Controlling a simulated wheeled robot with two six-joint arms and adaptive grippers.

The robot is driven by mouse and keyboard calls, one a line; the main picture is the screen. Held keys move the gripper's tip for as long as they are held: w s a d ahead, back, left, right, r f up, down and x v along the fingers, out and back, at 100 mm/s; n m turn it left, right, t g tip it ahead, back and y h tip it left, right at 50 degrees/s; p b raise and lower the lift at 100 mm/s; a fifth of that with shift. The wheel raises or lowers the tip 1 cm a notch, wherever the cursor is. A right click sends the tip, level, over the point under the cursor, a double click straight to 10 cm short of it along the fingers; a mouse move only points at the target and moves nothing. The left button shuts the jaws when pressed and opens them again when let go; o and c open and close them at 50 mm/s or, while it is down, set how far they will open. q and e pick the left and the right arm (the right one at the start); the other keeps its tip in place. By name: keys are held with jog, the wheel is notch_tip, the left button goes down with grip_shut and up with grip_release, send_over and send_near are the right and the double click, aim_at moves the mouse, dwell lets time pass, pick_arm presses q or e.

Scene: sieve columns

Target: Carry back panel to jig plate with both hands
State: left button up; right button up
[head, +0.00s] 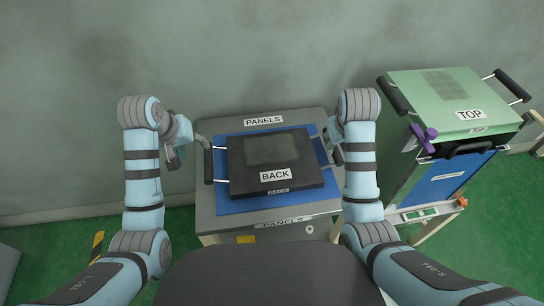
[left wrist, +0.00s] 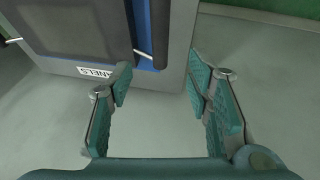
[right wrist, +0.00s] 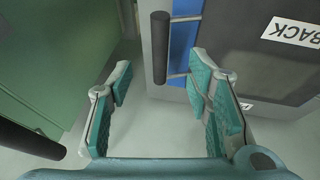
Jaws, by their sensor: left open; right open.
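The back panel (head: 300,155) is a flat black slab labelled BACK, lying on a blue mat (head: 235,205) on the grey panels table (head: 325,206). Its left black bar handle (head: 208,167) stands out on metal rods; it also shows in the left wrist view (left wrist: 159,25). Its right handle (right wrist: 160,48) is largely hidden by my right gripper in the head view. My left gripper (head: 188,152) is open and empty beside the left handle. My right gripper (head: 330,142) is open and empty near the right handle. I cannot identify a jig plate.
A green panel (head: 430,95) labelled TOP, with black handles, sits on a tall stand at the right. A purple tool (head: 424,138) hangs at its side. The wall (head: 250,50) is close behind the table. Green floor (head: 55,235) is open at the left.

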aim_at(207, 156)
pick_arm(q)
jog(key=x, duration=1.2)
jog(key=shift+f, duration=0.15)
pick_arm(e)
jog(key=x, duration=1.2)
jog(key=shift+f, duration=0.1)
pick_arm(q)
grip_shut()
pick_arm(e)
grip_shut()
